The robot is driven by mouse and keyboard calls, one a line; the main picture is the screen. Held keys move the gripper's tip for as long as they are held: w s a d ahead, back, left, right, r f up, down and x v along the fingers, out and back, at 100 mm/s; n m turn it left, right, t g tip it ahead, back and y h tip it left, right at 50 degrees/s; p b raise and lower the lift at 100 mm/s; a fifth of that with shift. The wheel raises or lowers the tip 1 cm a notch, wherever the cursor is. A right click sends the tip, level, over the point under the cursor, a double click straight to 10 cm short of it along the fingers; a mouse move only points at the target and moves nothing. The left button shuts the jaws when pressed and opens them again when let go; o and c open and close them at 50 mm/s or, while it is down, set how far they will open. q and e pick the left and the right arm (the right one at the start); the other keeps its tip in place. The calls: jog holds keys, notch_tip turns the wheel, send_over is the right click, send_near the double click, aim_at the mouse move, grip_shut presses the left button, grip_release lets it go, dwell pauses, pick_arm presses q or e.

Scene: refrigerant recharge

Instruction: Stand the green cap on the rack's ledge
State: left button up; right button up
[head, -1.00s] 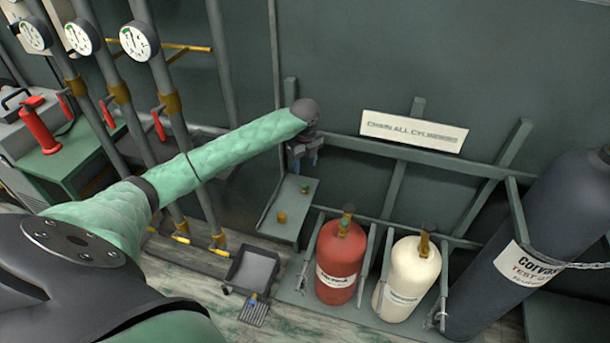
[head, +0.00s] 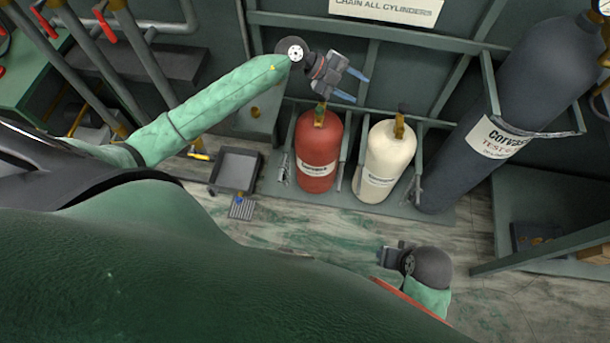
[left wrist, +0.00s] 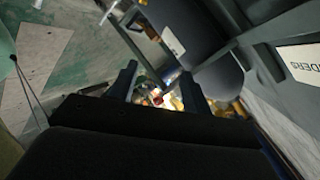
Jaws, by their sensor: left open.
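My left gripper (head: 352,86) is open, its blue-tipped fingers apart and empty, above and between the red cylinder (head: 318,155) and the cream cylinder (head: 388,162). Its two dark fingers (left wrist: 156,88) also show in the left wrist view, with small brass and red parts blurred beyond them. My right gripper (head: 388,256) is low at the front, jaws unclear.
A large dark grey cylinder (head: 530,95) leans at the right of the rack. A grey tray (head: 236,170) lies on the floor left of the red cylinder, with a small slotted grate (head: 241,208) before it. Pipes stand at the left. The floor in front is clear.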

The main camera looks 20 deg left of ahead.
pick_arm(q)
jog(key=s+d+r+n+t, duration=0.2)
jog(key=r+n+t, duration=0.2)
jog(key=n+t, duration=0.25)
jog(key=s+d+r+n+t, duration=0.2)
jog(key=r+n+t, duration=0.2)
jog(key=n+t, duration=0.3)
jog(key=s+a+f+n+g+y, duration=0.2)
jog(key=s+a+f+n+y, duration=0.25)
jog(key=s+f+y, duration=0.2)
jog(key=s+a+f+n+g+y, duration=0.3)
jog(key=s+f+n+y, duration=0.25)
jog(key=f, duration=0.25)
jog(key=s+d+f+g, duration=0.1)
jog(key=s+f+g, duration=0.1)
jog(key=s, duration=0.4)
jog(key=s+d+f+g+h, duration=0.1)
jog(key=s+d+f+g, duration=0.1)
jog(key=s+g, duration=0.2)
jog(key=s+d+f+g+h, duration=0.1)
jog(key=s+d+f+g, duration=0.1)
jog(key=s, duration=0.8)
jog(key=shift+s+g, duration=0.25)
jog(key=shift+g, duration=0.3)
jog(key=shift+d, duration=0.1)
